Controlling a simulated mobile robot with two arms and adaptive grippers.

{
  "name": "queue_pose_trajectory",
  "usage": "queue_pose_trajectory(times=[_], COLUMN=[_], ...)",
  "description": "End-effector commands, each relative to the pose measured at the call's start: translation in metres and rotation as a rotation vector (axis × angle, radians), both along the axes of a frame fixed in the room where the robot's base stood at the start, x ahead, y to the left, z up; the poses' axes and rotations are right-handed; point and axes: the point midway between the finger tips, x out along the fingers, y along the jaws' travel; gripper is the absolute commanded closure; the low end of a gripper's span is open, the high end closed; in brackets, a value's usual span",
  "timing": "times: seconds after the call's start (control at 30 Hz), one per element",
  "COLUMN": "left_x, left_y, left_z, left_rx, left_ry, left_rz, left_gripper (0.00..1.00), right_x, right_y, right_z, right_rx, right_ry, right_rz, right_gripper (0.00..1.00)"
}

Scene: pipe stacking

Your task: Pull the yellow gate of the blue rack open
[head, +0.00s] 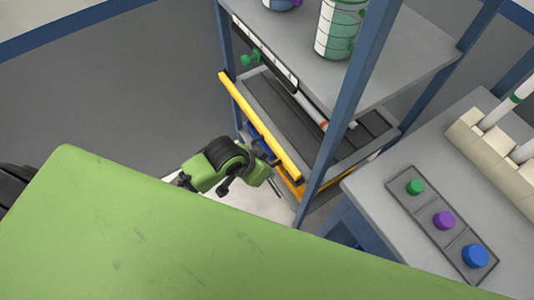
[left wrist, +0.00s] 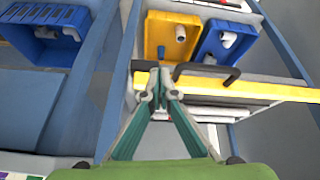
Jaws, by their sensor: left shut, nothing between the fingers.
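The blue rack (head: 335,120) stands right of centre in the head view. Its yellow gate (head: 258,122) is a long bar across the front of a dark tray-like shelf. In the left wrist view the yellow gate (left wrist: 240,90) runs across the picture and carries a dark handle (left wrist: 207,70). My left gripper (head: 274,180) is near the gate's lower end. In the left wrist view its fingers (left wrist: 160,84) are closed together, empty, beside the handle's left part. I cannot tell whether they touch the handle. My right gripper is not in view.
A grey table (head: 367,190) at right bears a panel with green, purple and blue knobs (head: 444,220) and a cream holder (head: 483,150). Yellow (left wrist: 154,27) and blue (left wrist: 211,45) bins with white pipes lie beyond the gate. Another blue crate (left wrist: 45,42) is at left.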

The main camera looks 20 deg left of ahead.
Motion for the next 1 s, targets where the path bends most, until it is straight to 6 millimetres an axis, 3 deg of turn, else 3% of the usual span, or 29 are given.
queue_pose_trajectory(times=[0.1, 0.23, 0.43, 0.73, 0.87, 1.0], left_x=[-0.003, 0.003, 0.022, 0.045, 0.048, 0.052], left_y=[-0.014, -0.016, 0.002, 0.048, 0.052, 0.047], left_z=[0.037, 0.053, 0.057, 0.063, 0.057, 0.038], left_rx=[-0.001, 0.014, 0.050, 0.105, 0.108, 0.106], left_ry=[-0.028, -0.024, 0.002, 0.059, 0.069, 0.072], left_rz=[-0.087, -0.162, -0.210, -0.189, -0.182, -0.181], left_gripper=[1.00, 1.00, 1.00, 1.00, 1.00, 1.00], right_x=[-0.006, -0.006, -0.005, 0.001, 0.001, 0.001], right_y=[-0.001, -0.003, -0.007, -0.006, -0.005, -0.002], right_z=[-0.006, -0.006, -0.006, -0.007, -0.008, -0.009], right_rx=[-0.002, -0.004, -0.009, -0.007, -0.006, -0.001], right_ry=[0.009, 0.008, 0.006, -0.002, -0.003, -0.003], right_rz=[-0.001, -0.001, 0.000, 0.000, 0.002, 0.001], right_gripper=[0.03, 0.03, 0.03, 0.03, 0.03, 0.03])
